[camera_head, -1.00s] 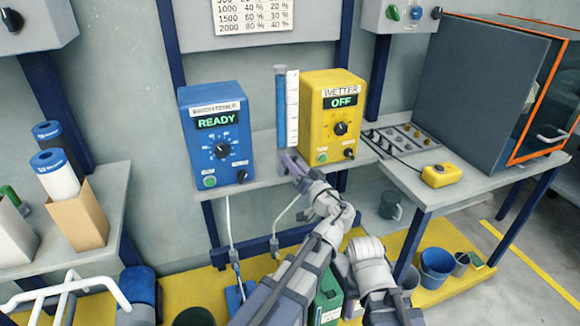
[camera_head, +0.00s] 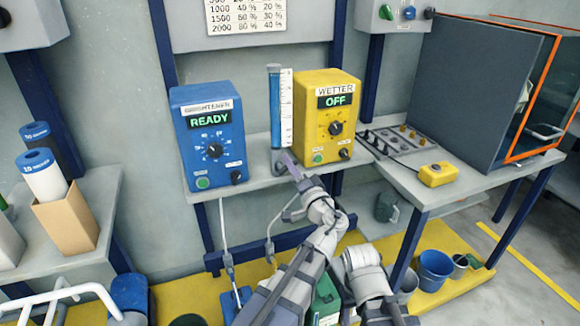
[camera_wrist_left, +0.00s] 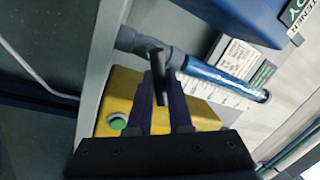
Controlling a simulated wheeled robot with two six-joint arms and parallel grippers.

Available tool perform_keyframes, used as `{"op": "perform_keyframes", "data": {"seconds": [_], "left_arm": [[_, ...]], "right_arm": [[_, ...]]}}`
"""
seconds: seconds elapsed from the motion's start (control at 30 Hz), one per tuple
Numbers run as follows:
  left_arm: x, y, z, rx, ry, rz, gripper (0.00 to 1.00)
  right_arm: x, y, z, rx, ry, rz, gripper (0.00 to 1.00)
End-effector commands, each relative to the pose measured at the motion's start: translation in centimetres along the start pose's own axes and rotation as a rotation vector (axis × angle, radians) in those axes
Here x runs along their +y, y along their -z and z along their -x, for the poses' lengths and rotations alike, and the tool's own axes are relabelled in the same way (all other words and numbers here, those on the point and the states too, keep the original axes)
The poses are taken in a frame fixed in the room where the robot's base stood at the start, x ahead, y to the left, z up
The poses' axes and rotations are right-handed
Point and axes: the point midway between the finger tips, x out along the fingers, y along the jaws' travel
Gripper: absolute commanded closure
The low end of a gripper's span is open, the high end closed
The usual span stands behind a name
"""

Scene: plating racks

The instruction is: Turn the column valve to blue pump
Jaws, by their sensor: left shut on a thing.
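The column (camera_head: 274,105) is a clear tube of blue liquid with a white scale, standing between the blue pump (camera_head: 210,165) and the yellow pump (camera_head: 320,98). A grey valve body (camera_head: 278,158) sits at its foot. My left gripper (camera_head: 288,160) is at this valve. In the left wrist view the column (camera_wrist_left: 215,79) lies sideways, and the left gripper (camera_wrist_left: 164,85) is shut on the dark valve handle (camera_wrist_left: 157,58). The handle's exact direction is hard to tell. The blue pump reads READY, the yellow one OFF. My right gripper is not in view.
The pumps stand on a narrow grey shelf (camera_head: 262,183). To the right, a table holds a yellow box (camera_head: 437,174) and a dark cabinet (camera_head: 470,85). Tubes (camera_head: 224,225) hang below the shelf. Buckets (camera_head: 434,266) stand on the floor at the right.

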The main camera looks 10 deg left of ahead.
Motion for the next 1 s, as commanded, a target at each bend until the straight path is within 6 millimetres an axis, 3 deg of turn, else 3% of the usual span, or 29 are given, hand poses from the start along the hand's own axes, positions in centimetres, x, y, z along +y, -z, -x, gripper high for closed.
{"op": "perform_keyframes", "data": {"seconds": [0.4, 0.43, 0.7, 1.0], "left_arm": [[0.06, 0.00, 0.06, 0.002, -0.002, -0.008, 1.00], [0.06, 0.00, 0.06, 0.002, -0.002, -0.008, 0.81], [0.04, 0.00, 0.04, 0.002, -0.001, -0.007, 0.52], [0.02, -0.09, 0.09, 0.001, 0.000, -0.007, 0.52]], "right_arm": [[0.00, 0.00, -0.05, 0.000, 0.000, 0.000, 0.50], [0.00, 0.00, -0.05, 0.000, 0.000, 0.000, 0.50], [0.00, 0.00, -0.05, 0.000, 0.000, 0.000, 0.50], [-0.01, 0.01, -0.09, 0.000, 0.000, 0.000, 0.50]]}}
